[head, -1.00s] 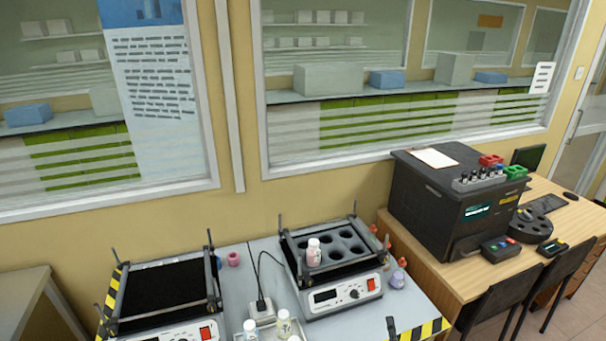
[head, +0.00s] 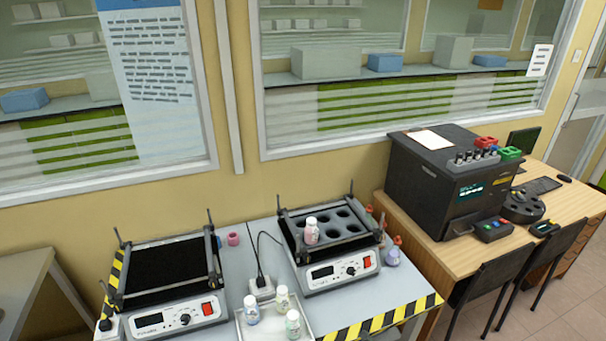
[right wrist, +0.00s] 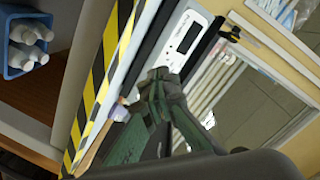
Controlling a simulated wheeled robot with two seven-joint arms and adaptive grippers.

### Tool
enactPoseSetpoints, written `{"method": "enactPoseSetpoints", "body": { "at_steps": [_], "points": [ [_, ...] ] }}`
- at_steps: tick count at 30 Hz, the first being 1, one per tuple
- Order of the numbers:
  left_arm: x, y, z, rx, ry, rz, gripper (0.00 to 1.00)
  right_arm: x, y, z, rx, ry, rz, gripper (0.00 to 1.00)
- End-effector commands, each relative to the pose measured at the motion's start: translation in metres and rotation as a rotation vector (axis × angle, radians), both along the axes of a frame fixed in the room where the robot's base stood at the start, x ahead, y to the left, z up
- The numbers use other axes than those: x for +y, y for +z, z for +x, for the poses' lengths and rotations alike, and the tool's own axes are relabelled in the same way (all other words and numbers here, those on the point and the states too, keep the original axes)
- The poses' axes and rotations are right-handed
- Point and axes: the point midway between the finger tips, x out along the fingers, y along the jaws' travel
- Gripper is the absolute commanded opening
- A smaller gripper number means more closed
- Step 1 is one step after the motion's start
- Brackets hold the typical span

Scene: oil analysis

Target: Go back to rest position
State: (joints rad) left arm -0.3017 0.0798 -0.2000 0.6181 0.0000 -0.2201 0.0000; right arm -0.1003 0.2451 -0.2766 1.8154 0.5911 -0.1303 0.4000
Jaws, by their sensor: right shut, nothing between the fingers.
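My right gripper (right wrist: 160,75) shows in the right wrist view, with its fingers together and nothing between them. It is beside a yellow-and-black striped edge (right wrist: 97,85) and a white panel with a small display (right wrist: 187,36). No gripper shows in the head view, and my left gripper is out of sight. In the head view, a white-capped bottle (head: 311,232) stands in the black rack (head: 349,251) of the right-hand bench device. Several capped bottles stand in and around a pale tray (head: 271,338) at the bottom.
A second device with a flat black top (head: 163,274) stands on the left. A large black analyser (head: 436,187) is on the wooden desk (head: 540,209), with chairs (head: 487,282) in front. A blue box (right wrist: 40,62) of white bottles shows in the wrist view.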

Motion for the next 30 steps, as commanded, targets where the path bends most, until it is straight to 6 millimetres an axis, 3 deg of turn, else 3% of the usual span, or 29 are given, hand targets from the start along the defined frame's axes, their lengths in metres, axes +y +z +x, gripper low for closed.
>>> {"method": "enactPoseSetpoints", "body": {
  "at_steps": [5, 9, 15, 21, 30],
  "points": [
    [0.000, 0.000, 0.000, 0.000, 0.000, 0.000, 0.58, -0.008, -0.038, -0.073, 0.219, 0.090, -0.290, 0.00],
    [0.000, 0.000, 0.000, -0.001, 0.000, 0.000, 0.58, -0.038, -0.061, -0.142, 0.417, 0.141, -0.512, 0.00],
    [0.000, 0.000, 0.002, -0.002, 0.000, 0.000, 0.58, -0.085, -0.071, -0.228, 0.658, 0.182, -0.720, 0.00],
    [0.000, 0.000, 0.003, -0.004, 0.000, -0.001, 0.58, -0.115, -0.068, -0.287, 0.818, 0.200, -0.818, 0.00],
    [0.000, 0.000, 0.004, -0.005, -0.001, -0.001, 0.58, -0.146, -0.055, -0.355, 0.999, 0.215, -0.900, 0.00]
  ]
}}
